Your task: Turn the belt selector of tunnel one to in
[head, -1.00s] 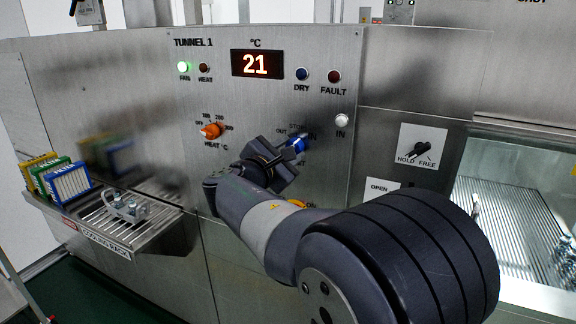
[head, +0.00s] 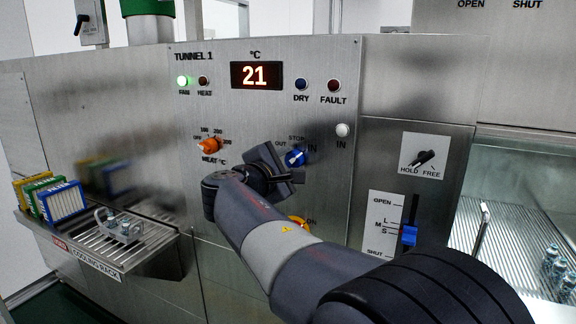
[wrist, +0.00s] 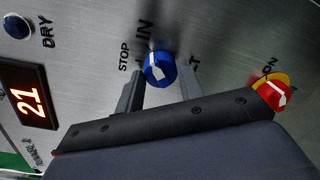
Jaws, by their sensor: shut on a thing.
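The belt selector is a blue knob (head: 296,157) with a white mark, on the steel tunnel one panel (head: 330,200). Labels OUT, STOP and IN stand around it, left to right. In the wrist view the blue knob (wrist: 160,68) sits between my two fingers, with STOP to its left and IN above it; OUT is hidden there. My gripper (head: 288,166) is shut on the knob, and it also shows in the wrist view (wrist: 162,85). I cannot tell surely which label the white mark points at.
Close by are the orange heat knob (head: 208,146), a red knob on yellow (wrist: 273,94) and a blue slide handle (head: 409,236). The cooling rack (head: 150,240) juts out at left, holding coloured frames (head: 60,201). The hold/free switch (head: 425,157) is at right.

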